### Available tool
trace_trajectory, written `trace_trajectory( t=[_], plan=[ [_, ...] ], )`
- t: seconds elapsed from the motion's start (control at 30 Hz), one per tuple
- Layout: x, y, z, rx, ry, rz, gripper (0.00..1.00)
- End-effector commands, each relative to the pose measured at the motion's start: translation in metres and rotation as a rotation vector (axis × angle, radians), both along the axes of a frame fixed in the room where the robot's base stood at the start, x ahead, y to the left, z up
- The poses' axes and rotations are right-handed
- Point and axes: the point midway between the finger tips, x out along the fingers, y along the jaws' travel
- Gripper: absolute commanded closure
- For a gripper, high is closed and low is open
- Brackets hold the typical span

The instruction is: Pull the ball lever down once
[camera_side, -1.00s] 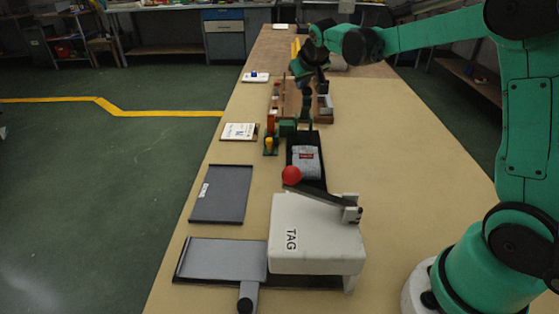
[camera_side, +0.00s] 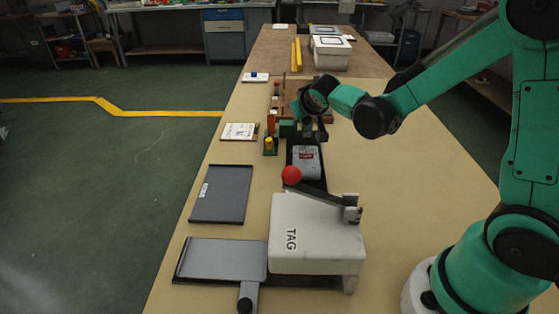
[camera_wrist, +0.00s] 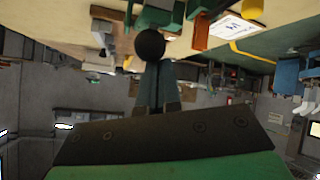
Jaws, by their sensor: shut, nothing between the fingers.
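The ball lever is a red ball (camera_side: 291,175) on a dark arm (camera_side: 325,196), hinged at a grey bracket at the right of the white TAG box (camera_side: 310,240). In the side view the arm slopes up to the left, with the ball at its raised end. My gripper (camera_side: 309,108) is beyond the ball and apart from it, partly lost among dark parts. In the wrist view my gripper (camera_wrist: 153,68) is shut, its fingers together, with a dark round shape at their tips. I cannot make out the red ball in the wrist view.
A grey sock with a red label (camera_side: 306,155) lies on a black board just beyond the ball. Green blocks (camera_side: 287,129) and a yellow-topped piece (camera_side: 269,144) stand beyond. Dark trays (camera_side: 222,195) lie at left. The table right of the box is clear.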

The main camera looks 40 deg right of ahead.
Motion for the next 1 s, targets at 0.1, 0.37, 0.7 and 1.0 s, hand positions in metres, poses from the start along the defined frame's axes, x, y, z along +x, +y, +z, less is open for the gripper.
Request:
trace_trajectory(
  t=[0.1,0.37,0.7,1.0],
  plan=[
    [-0.006,0.007,-0.013,0.001,0.001,0.002,1.00],
    [-0.015,0.015,-0.039,0.003,0.004,-0.001,1.00],
    [-0.020,0.018,-0.061,0.012,0.004,-0.010,1.00],
    [-0.021,0.019,-0.066,0.012,0.003,-0.011,1.00]
  ],
)
